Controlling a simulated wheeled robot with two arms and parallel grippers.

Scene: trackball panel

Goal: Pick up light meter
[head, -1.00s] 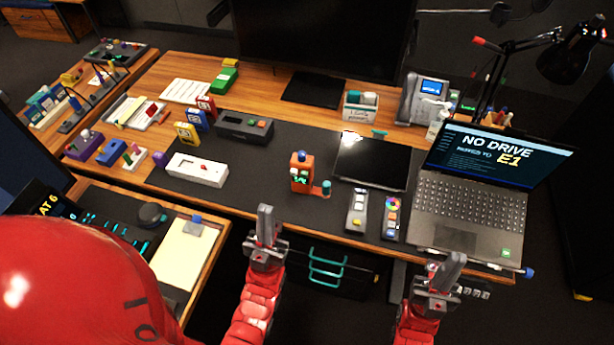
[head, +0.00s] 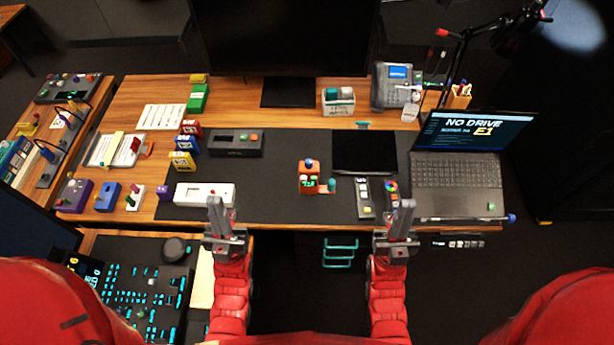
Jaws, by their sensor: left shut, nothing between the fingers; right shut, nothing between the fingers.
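A small orange device (head: 308,180) stands on the dark desk mat. It has a lit green display, a blue-and-red knob on top and a teal knob at its right foot. It may be the light meter, but I cannot read a label to confirm it. My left gripper (head: 220,212) is shut and empty at the desk's front edge, to the left of the orange device and just in front of the white box. My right gripper (head: 400,214) is shut and empty at the front edge, to the right, near the small grey control strips.
A white box (head: 204,194) and a dark grey box (head: 235,142) lie left of the orange device. A black tablet (head: 364,151), a grey remote (head: 365,198) and a laptop (head: 458,186) lie to its right. The mat in front of the orange device is clear.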

